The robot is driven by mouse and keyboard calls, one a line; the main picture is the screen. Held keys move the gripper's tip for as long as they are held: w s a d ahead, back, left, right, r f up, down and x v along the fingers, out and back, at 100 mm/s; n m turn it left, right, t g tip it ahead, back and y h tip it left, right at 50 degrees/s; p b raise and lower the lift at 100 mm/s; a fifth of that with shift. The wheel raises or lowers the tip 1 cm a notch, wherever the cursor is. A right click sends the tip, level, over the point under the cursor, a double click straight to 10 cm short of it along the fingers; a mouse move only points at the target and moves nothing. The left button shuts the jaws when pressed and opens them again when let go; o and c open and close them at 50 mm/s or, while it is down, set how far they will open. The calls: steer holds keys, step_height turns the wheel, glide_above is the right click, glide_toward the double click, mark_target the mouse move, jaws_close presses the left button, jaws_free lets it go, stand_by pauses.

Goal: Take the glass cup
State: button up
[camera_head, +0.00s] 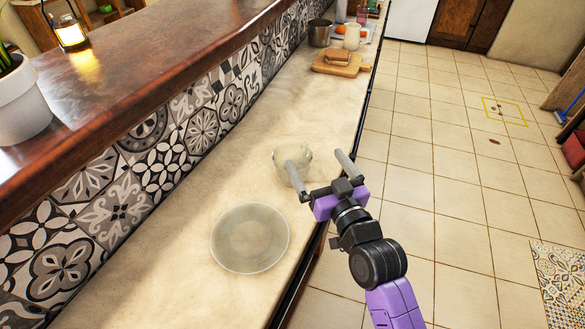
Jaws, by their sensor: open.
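The glass cup (282,157) stands on the light stone counter (172,255), near the counter's middle. It is a pale, see-through cup, and its right side is partly hidden behind one of my gripper's fingers. My gripper (318,158) is open and reaches in from the right over the counter's front edge. Its left finger overlaps the cup in the picture, and its right finger is to the right of the cup. I cannot tell whether the left finger touches the cup. Nothing shows between the fingers.
A glass plate (250,238) lies in front of the cup. A cutting board (340,66) with bread, a metal pot (320,33) and a white jar (352,37) stand farther back. A raised wooden ledge (150,55) with a lantern (70,32) and potted plant (22,105) runs along the left.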

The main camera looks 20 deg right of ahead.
mark_target(301, 171)
steer(key=shift+w+a+f+n+g+y, duration=0.15)
steer(key=shift+w+f, duration=0.1)
steer(key=shift+w, duration=0.4)
steer(key=shift+w+a+f+n+g+y, duration=0.15)
steer(key=shift+w+f, duration=0.05)
steer(key=shift+w, duration=0.4)
steer(key=shift+n+g+y, duration=0.4)
steer(key=shift+n+g, duration=0.1)
steer(key=shift+g, duration=0.2)
steer(key=f, duration=0.1)
steer(key=a+f, duration=0.1)
steer(key=f, duration=0.2)
steer(key=shift+w+a+f, duration=0.1)
steer(key=shift+a, duration=0.15)
steer(key=p+x, duration=0.1)
steer(key=x, duration=0.5)
steer(key=shift+w+r+p, duration=0.2)
steer(key=shift+w+p, duration=0.05)
steer(key=shift+p, duration=0.15)
steer(key=shift+w+f, duration=0.15)
steer(key=shift+w, duration=0.4)
steer(key=shift+c, duration=0.4)
steer(key=c, duration=1.1)
steer(key=shift+c, duration=0.3)
steer(key=shift+r, duration=0.2)
